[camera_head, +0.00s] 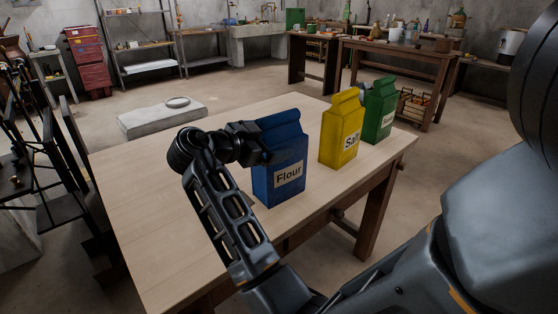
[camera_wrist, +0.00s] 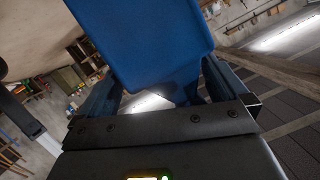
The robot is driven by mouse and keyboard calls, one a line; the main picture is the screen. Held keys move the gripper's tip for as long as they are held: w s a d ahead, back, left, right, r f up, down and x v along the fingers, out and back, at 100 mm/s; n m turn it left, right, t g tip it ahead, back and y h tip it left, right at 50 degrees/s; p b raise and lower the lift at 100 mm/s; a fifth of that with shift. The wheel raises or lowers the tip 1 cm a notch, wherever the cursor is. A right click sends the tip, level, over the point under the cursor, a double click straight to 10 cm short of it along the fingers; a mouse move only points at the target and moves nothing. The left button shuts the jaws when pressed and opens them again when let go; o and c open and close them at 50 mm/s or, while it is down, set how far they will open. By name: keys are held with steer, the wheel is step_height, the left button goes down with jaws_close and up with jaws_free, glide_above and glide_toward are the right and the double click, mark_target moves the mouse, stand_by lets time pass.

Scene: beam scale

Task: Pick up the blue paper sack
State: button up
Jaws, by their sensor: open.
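The blue paper sack (camera_head: 281,180), labelled "Flour", stands upright on the wooden table (camera_head: 150,190). My gripper (camera_head: 270,148) is at the upper part of the sack, coming from the left in the head view. In the wrist view the blue sack (camera_wrist: 140,40) fills the top middle, and its narrower part reaches down between the two fingers of my gripper (camera_wrist: 160,100). The fingers are open on either side of it. Whether they touch it, I cannot tell. The far finger is partly hidden in the head view.
A yellow sack (camera_head: 341,130) labelled "Salt" stands right of the blue one. A green sack (camera_head: 379,110) stands behind it, close by. The left part of the table is clear. A grey slab (camera_head: 150,120) lies on the floor beyond the table.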

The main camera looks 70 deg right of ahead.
steer(key=shift+x, duration=1.05)
steer(key=c, duration=1.6)
steer(key=shift+r, duration=0.15)
steer(key=shift+c, duration=0.6)
steer(key=shift+w+r, duration=0.1)
